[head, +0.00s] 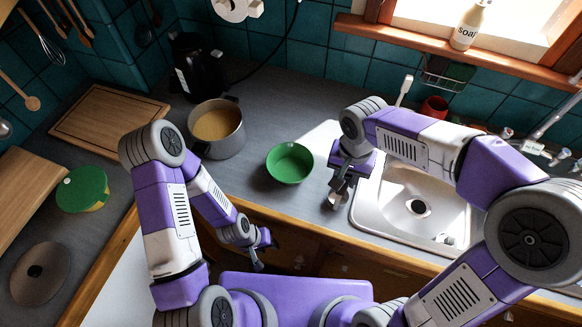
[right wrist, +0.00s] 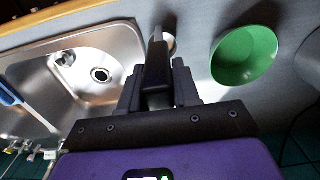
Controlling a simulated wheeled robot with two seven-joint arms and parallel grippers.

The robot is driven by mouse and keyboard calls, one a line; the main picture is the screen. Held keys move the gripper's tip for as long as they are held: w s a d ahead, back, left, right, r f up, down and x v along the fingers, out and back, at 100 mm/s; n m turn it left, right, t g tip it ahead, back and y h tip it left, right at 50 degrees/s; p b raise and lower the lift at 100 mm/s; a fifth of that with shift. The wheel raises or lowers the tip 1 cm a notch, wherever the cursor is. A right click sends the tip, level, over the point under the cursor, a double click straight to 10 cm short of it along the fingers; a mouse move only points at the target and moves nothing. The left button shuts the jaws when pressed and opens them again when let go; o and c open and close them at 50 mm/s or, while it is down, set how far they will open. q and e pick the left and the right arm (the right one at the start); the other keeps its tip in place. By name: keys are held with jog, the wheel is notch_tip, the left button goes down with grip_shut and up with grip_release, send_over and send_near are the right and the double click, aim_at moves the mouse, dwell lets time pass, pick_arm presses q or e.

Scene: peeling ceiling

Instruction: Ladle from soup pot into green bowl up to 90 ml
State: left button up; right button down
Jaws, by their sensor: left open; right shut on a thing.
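The grey soup pot (head: 228,148) stands on the counter at the back, with brownish-yellow soup in it. The green bowl (head: 289,165) sits right of the pot and looks empty; it also shows in the right wrist view (right wrist: 243,58). My right gripper (head: 342,182) is right of the bowl, beside the sink, shut on the ladle. The ladle's dark handle (right wrist: 157,55) stands between the fingers, and its small metal cup (head: 337,200) hangs low near the counter's front. My left gripper (head: 262,247) is open and empty, low in front of the counter edge.
The sink (head: 380,212) lies right of my right gripper. A black kettle (head: 193,68) stands behind the pot. A cutting board (head: 105,120), a green-lidded container (head: 83,188) and a round lid (head: 40,273) lie at the left. Counter between pot and bowl is clear.

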jog(key=shift+r, duration=0.1)
jog(key=shift+r+p, duration=2.05)
jog(key=shift+r, duration=0.4)
jog(key=shift+f, duration=0.1)
